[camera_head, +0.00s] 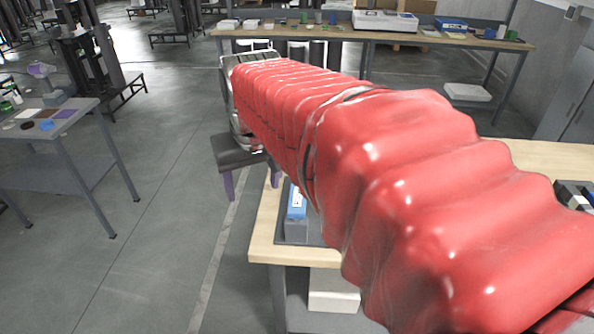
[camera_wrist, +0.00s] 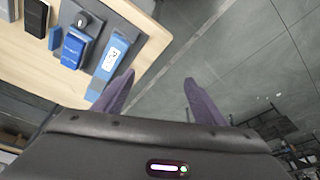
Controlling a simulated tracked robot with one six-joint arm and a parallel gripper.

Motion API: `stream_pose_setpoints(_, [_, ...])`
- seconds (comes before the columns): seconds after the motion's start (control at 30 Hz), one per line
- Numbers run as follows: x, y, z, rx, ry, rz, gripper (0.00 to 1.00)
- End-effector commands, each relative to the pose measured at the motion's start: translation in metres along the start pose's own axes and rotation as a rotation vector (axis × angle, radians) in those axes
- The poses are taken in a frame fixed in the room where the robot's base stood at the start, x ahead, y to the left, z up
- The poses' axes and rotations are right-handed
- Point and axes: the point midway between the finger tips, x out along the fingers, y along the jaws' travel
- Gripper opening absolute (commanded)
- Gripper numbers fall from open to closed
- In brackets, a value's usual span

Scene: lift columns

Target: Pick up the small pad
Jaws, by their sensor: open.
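No thing is clearly identifiable as the small pad. My gripper (camera_head: 252,186) is open beyond the wooden bench's left end, far to the right of these pieces. In the wrist view my gripper (camera_wrist: 158,84) has its purple fingers spread, with only floor between them. My red-sleeved arm hides much of the bench.
The wooden bench (camera_head: 262,225) holds a blue-and-white item (camera_head: 296,204) near its left end; it also shows in the wrist view (camera_wrist: 110,58). The grey table (camera_head: 85,103) stands left. A long bench (camera_head: 390,37) stands behind. Open floor (camera_head: 170,200) lies between the grey table and wooden bench.

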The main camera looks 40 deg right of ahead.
Motion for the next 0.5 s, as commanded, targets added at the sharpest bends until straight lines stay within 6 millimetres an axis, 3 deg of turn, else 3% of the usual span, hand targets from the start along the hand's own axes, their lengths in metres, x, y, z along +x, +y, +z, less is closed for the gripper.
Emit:
stream_pose_setpoints(0.2, [0.012, 0.060, -0.037, 0.131, -0.079, 0.034, 0.64])
stream_pose_setpoints(0.5, [0.035, 0.155, -0.068, 0.308, -0.181, 0.062, 0.64])
